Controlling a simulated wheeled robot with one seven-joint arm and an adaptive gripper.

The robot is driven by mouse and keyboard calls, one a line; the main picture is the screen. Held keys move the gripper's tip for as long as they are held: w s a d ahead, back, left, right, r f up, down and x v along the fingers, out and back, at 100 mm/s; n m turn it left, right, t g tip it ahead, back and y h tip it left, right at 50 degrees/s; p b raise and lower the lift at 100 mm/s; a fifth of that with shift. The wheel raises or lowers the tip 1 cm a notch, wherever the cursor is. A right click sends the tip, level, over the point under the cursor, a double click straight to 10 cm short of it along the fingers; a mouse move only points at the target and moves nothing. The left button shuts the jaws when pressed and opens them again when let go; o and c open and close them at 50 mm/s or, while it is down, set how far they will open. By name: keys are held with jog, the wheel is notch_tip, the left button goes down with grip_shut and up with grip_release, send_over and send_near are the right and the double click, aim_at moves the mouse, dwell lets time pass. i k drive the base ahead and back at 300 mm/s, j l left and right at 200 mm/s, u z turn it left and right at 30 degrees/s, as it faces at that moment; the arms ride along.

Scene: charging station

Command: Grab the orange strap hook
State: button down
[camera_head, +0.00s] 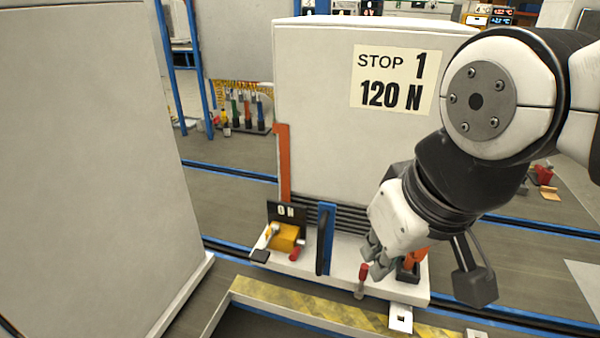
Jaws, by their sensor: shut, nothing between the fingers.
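My gripper (374,262) points down in front of the white cabinet, over the right part of its base ledge, with its fingers shut and empty. An orange piece (416,257) on a small black base stands just right of the fingers, partly hidden by my gripper. It may be the strap hook, but its shape is too covered to tell. A separate orange vertical strip (284,165) runs down the left edge of the cabinet. A red-handled upright piece (363,273) stands just left of and below the fingertips; I cannot tell whether they touch.
The white cabinet (315,100) reads "STOP 1 120 N". On its ledge (340,280) are a yellow block (285,237) and a blue upright handle (325,238). A yellow-black striped edge (300,305) lies in front. A large grey panel (85,150) fills the left.

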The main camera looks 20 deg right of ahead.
aim_at(407, 264)
jog(key=z, duration=0.8)
jog(key=l, duration=0.3)
jog(key=i+u, duration=0.05)
